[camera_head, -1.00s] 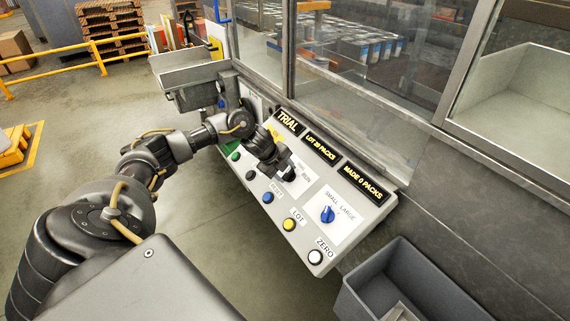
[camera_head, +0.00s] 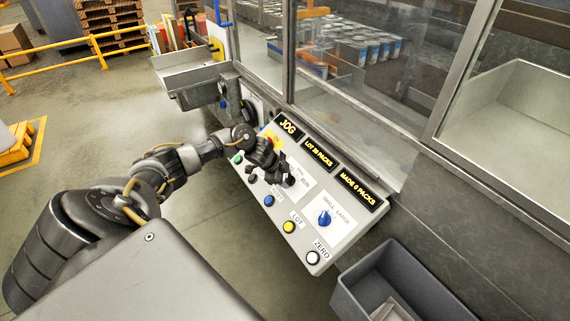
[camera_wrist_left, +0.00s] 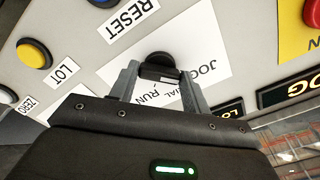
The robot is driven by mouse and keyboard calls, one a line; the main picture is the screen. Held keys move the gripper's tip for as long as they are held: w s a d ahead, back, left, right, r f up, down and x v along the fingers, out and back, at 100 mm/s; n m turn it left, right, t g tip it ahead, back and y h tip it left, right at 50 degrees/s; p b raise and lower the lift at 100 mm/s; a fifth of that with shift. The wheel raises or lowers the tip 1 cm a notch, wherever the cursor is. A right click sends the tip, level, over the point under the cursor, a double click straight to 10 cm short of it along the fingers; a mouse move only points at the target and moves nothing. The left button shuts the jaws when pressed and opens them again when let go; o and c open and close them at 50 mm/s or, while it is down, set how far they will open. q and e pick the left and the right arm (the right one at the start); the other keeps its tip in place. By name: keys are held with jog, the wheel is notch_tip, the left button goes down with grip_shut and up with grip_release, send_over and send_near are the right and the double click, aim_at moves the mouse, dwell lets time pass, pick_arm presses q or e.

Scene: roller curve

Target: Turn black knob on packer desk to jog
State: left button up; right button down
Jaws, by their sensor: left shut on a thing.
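The packer desk (camera_head: 262,212) is a sloped pale panel with buttons and displays. Its first display (camera_head: 288,128) reads JOG. In the left wrist view, the black knob (camera_wrist_left: 158,68) sits on a white label with JOG, TRIAL and RUN printed on it. My left gripper (camera_wrist_left: 158,80) is shut on the black knob, one finger on each side. In the head view, my left gripper (camera_head: 283,180) covers the knob. My right gripper is not in view.
A blue knob (camera_head: 325,217) labelled SMALL LARGE, a yellow LOT button (camera_head: 289,226), a blue RESET button (camera_head: 269,201) and a white ZERO button (camera_head: 313,258) are on the panel. A grey bin (camera_head: 350,300) stands at the lower right. Glass panels rise behind.

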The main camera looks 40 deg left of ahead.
pick_arm(q)
jog(key=shift+o, duration=0.2)
jog(key=o, duration=1)
jog(key=shift+c, duration=0.2)
jog(key=b+v, duration=0.1)
jog(key=v, duration=1)
jog(key=shift+f, duration=0.1)
